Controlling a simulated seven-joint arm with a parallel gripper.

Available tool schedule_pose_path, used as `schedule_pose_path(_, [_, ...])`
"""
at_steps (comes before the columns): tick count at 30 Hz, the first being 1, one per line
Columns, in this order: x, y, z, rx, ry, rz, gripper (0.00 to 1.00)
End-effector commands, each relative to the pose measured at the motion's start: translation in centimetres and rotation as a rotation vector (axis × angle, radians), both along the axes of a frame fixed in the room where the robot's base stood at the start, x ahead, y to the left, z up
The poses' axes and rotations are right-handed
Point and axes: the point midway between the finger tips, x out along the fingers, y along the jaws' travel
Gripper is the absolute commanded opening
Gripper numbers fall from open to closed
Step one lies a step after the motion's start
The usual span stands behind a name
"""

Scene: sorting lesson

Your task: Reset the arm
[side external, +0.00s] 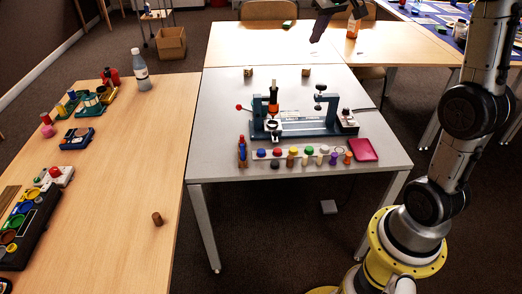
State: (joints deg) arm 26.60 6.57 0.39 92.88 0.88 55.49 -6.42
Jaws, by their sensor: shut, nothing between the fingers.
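My gripper (318,27) shows at the top of the side external view, a little right of the middle. It is dark, shut and empty, and it hangs above the far wooden table. It is well apart from the objects on the grey table (215,150). My arm rises along the right side of the picture and leaves the frame at the top.
A blue-green fixture (305,125) stands on the grey table, with several coloured pegs (293,151) in front and a red tray (363,150) at right. The left wooden table (110,235) holds a grey bottle (140,70), a brown cylinder (157,219) and sorting boards.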

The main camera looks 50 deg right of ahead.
Motion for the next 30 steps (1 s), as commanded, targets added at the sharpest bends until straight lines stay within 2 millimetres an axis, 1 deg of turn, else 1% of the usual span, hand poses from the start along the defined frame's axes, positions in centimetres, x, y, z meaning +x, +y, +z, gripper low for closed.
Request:
schedule_pose_path(1, [-1.1, 2.8, 1.3, -0.010, -0.021, 0.043, 0.00])
schedule_pose_path(3, [-2.9, 5.9, 2.3, -0.017, -0.044, 0.093, 0.00])
schedule_pose_path(5, [-4.6, 8.5, 3.0, -0.022, -0.062, 0.135, 0.00])
schedule_pose_path(6, [-5.9, 10.0, 3.3, -0.024, -0.074, 0.162, 0.00])
schedule_pose_path(7, [-6.9, 11.1, 3.4, -0.026, -0.082, 0.181, 0.00])
schedule_pose_path(8, [-7.9, 12.2, 3.4, -0.027, -0.091, 0.201, 0.00])
schedule_pose_path(9, [-9.3, 13.5, 3.4, -0.027, -0.102, 0.227, 0.00])
schedule_pose_path(11, [-11.5, 15.3, 3.0, -0.027, -0.115, 0.265, 0.00])
schedule_pose_path(12, [-13.0, 16.3, 2.7, -0.028, -0.125, 0.289, 0.00])
schedule_pose_path(14, [-15.3, 17.7, 1.8, -0.025, -0.135, 0.324, 0.00])
schedule_pose_path(15, [-16.8, 18.5, 1.1, -0.022, -0.140, 0.344, 0.00])
schedule_pose_path(17, [-18.9, 19.3, -0.2, -0.017, -0.143, 0.370, 0.00])
schedule_pose_path(18, [-20.2, 19.7, -1.2, -0.014, -0.141, 0.384, 0.00])
schedule_pose_path(21, [-22.8, 20.2, -3.8, -0.002, -0.124, 0.397, 0.00])
schedule_pose_path(22, [-23.3, 20.3, -4.5, 0.001, -0.115, 0.395, 0.00])
schedule_pose_path(24, [-24.1, 20.2, -6.0, 0.008, -0.089, 0.385, 0.00])
schedule_pose_path(27, [-24.6, 20.2, -7.1, 0.016, -0.062, 0.376, 0.00])
schedule_pose_path(30, [-24.5, 20.1, -7.1, 0.020, -0.066, 0.366, 0.00])
